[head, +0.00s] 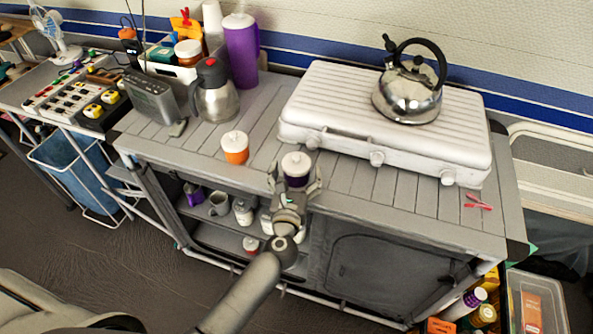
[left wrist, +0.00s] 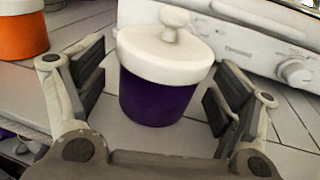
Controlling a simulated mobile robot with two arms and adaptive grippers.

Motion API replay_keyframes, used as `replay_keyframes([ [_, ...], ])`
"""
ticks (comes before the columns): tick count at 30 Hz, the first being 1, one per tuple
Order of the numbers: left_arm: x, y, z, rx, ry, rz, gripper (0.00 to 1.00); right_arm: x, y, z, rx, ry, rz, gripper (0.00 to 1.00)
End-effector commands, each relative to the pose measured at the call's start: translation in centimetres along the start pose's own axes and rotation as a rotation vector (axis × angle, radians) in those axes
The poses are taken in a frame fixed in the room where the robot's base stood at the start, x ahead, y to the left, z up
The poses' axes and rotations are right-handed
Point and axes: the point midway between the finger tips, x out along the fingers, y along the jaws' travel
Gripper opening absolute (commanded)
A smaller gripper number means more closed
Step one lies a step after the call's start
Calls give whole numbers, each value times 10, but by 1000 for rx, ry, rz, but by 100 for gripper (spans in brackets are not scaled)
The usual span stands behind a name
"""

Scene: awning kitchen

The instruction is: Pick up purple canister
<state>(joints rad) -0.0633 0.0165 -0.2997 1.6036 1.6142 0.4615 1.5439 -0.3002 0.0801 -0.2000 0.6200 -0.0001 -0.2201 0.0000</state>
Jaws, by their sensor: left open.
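The purple canister (head: 295,170) with a white knobbed lid stands upright on the slatted counter, in front of the white stove. In the left wrist view the purple canister (left wrist: 158,95) is between the two fingers, with a gap on each side. My left gripper (head: 295,188) is open around it, reaching in from the counter's front edge. It also shows in the left wrist view (left wrist: 155,95). The lower part of the canister is partly hidden by the gripper in the head view. My right gripper is not in view.
An orange canister (head: 235,148) stands to the left on the counter (head: 395,195). The white stove (head: 330,105) with a kettle (head: 408,95) is close behind. A steel jug (head: 214,95) and a tall purple tumbler (head: 241,50) stand at the back left.

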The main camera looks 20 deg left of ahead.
Motion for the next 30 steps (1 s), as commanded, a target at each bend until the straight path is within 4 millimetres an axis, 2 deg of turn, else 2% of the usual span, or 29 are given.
replay_keyframes([
  [4, 13, 0, 1, 0, -1, 0, 86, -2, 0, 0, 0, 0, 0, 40],
  [12, 14, 0, 0, 0, 0, 0, 86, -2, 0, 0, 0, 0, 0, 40],
  [24, 14, 0, 0, 0, 0, 0, 35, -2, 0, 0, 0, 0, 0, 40],
  [30, 14, 0, 1, 0, -1, 0, 34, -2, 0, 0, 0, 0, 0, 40],
])
